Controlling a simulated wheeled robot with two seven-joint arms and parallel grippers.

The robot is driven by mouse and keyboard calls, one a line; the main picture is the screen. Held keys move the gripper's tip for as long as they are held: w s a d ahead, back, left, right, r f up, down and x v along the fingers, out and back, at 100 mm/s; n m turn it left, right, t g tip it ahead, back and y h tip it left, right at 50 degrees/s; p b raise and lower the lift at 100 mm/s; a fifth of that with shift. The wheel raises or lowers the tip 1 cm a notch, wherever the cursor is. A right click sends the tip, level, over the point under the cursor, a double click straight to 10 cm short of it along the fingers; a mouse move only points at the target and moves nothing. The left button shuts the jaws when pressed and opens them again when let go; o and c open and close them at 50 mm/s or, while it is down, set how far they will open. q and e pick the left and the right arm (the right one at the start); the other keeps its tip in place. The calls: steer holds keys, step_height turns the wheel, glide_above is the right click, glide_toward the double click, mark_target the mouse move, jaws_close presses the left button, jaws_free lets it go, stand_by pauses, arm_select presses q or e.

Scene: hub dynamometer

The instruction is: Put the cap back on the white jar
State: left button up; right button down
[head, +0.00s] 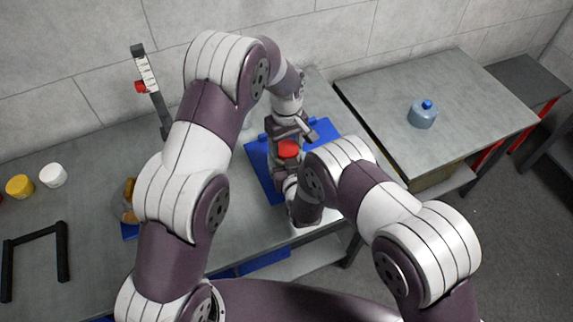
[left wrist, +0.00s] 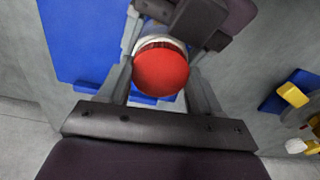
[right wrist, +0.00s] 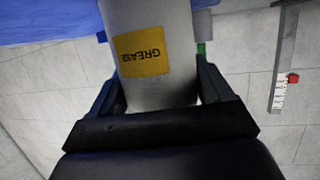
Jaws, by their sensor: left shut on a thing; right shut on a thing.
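The red cap (head: 288,149) is between the fingers of my left gripper (head: 287,140), which is shut on it. It also shows in the left wrist view (left wrist: 161,72), with a pale rim of the white jar (left wrist: 160,43) right behind it. The cap is at the jar's mouth; I cannot tell whether it is seated. My right gripper (right wrist: 160,90) is shut around the white jar (right wrist: 158,90), which has a yellow GREASE label. In the head view the jar is mostly hidden by my arms and grippers.
The blue mat (head: 258,162) lies under my grippers on the grey bench. A yellow pot (head: 20,186), a white pot (head: 53,175) and a black frame (head: 64,250) are at left. An upright scale (head: 148,75) stands behind. A blue flask (head: 422,115) sits on the right table.

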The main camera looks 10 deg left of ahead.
arm_select(q)
steer(key=m, duration=0.6)
steer(key=shift+m, duration=0.4)
steer(key=m, duration=0.5)
steer(key=shift+m, duration=0.3)
steer(key=o, duration=1.2)
steer(key=shift+r, duration=2.25)
